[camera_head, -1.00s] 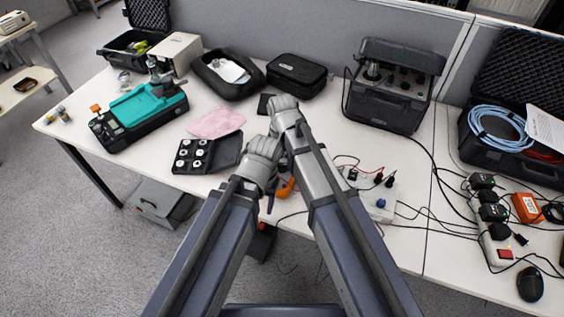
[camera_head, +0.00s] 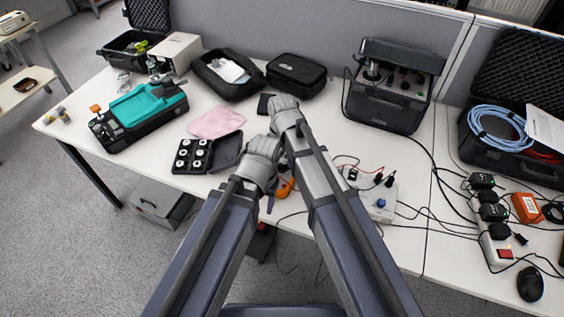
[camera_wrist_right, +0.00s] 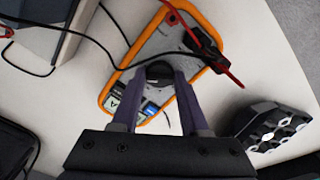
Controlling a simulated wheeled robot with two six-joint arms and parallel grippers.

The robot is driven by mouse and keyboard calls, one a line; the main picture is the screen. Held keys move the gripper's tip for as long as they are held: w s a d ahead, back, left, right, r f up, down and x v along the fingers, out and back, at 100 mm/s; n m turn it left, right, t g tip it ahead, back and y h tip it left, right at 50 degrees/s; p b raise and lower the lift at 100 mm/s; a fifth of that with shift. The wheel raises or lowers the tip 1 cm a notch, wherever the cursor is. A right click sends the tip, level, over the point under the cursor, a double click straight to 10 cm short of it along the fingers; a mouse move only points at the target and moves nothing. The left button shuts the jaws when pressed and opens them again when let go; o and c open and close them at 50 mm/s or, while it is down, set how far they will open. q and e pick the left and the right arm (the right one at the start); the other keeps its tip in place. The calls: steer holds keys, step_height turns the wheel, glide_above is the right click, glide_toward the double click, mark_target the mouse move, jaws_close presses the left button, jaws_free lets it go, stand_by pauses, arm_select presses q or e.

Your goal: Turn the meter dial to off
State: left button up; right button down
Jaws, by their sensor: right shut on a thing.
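The meter (camera_wrist_right: 112,80), with an orange rim and a grey face, lies flat on the white table in the right wrist view. Its round black dial (camera_wrist_right: 158,70) sits between the fingertips of my right gripper (camera_wrist_right: 160,78), which is shut on it. Which way the dial points is hidden. In the head view only a bit of the orange meter (camera_head: 285,188) shows between my arms. My left gripper (camera_head: 270,203) hangs close beside it, mostly hidden by its own wrist, so I cannot see its jaws clearly.
Red and black leads (camera_wrist_right: 205,50) cross the meter's end. A black tray of round pieces (camera_head: 193,155) and a pink cloth (camera_head: 216,122) lie to the left. A white box with leads (camera_head: 378,203) stands right. The table's front edge is near.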

mark_target(282, 165)
steer(key=shift+n, duration=1.6)
steer(key=shift+c, duration=2.1)
jaws_free()
arm_select(q)
steer(key=shift+r, duration=0.15)
arm_select(e)
steer(key=shift+r, duration=0.1)
step_height(282, 165, up, 8)
steer(key=p, duration=0.8)
arm_select(q)
step_height(282, 165, up, 8)
steer(key=shift+f, duration=0.25)
arm_select(e)
steer(key=shift+f, duration=0.2)
